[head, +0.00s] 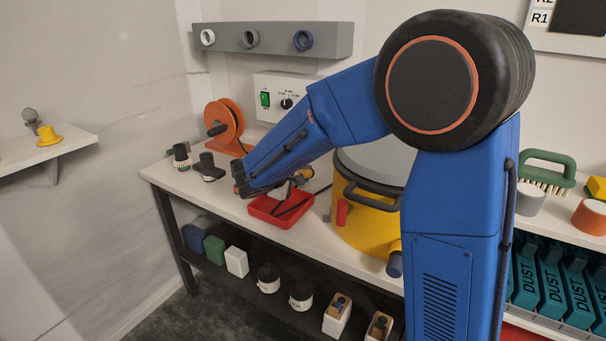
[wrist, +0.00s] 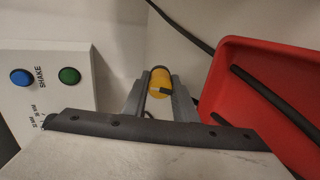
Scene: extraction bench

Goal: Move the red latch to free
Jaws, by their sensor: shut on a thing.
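The red latch (head: 342,212) is a small upright red piece at the left side of the yellow drum (head: 368,222) in the head view. It does not show in the wrist view. My gripper (head: 292,184) is above the red tray, left of the drum and apart from the latch. In the wrist view my gripper (wrist: 158,98) is shut on a yellow cylindrical piece (wrist: 160,80) with a dark tab. That yellow piece (head: 305,174) also shows at the gripper in the head view. My arm hides part of the drum.
The red tray (wrist: 232,88) holds dark rods. A panel with blue and green buttons (wrist: 45,80) is at left in the wrist view. An orange reel (head: 224,122) and dark-topped pieces (head: 208,165) stand on the bench's left. The bench's front left is clear.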

